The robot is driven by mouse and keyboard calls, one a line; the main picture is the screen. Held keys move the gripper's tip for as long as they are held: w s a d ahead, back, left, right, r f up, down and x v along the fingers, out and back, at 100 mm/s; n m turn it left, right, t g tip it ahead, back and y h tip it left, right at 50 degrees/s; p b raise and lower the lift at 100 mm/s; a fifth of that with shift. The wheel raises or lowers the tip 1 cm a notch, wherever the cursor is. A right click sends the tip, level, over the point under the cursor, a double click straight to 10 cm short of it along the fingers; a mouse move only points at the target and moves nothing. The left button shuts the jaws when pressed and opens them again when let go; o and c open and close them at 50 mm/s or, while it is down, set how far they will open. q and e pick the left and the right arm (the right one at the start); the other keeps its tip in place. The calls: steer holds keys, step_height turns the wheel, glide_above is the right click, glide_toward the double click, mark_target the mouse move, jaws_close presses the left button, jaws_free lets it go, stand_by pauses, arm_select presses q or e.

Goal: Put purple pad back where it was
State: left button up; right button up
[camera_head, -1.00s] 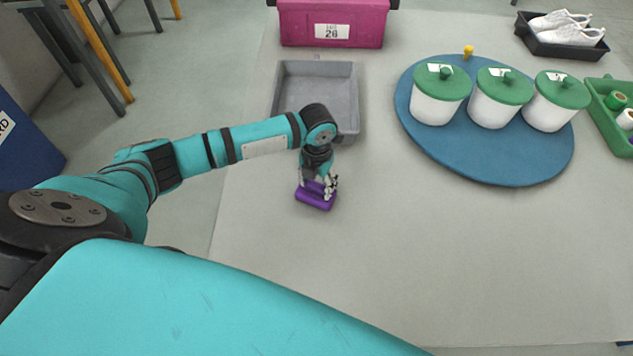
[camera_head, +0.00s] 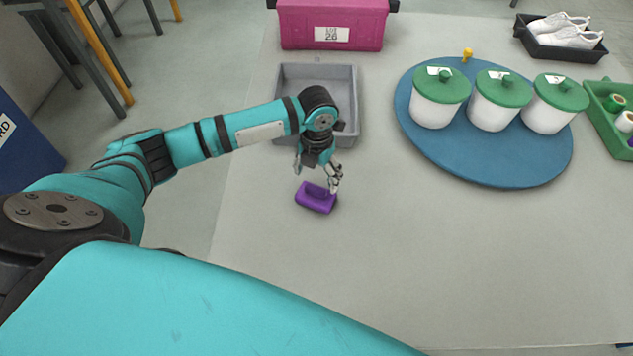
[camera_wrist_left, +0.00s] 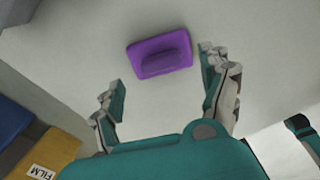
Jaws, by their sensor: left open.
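The purple pad (camera_head: 315,198) lies flat on the grey table, in front of the grey tray. In the left wrist view the purple pad (camera_wrist_left: 160,54) shows its raised grip on top, clear of both fingers. My left gripper (camera_head: 318,170) is open and empty just above and behind the pad. In the left wrist view the open fingers of my left gripper (camera_wrist_left: 160,75) are spread wide, with the pad lying beyond and between their tips. My right gripper is not in view.
A grey tray (camera_head: 353,75) stands behind my left gripper, with a pink bin (camera_head: 333,15) beyond it. A blue round board (camera_head: 480,165) holds white jars with green lids (camera_head: 441,85). A black shoe tray (camera_head: 560,50) and a green tray (camera_head: 605,125) stand at right. The front table is clear.

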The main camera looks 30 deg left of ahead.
mark_target(316, 187)
arm_select(q)
step_height(316, 187, up, 7)
steer(key=shift+s+f, duration=0.1)
steer(key=shift+f, duration=0.05)
stand_by(0.6)
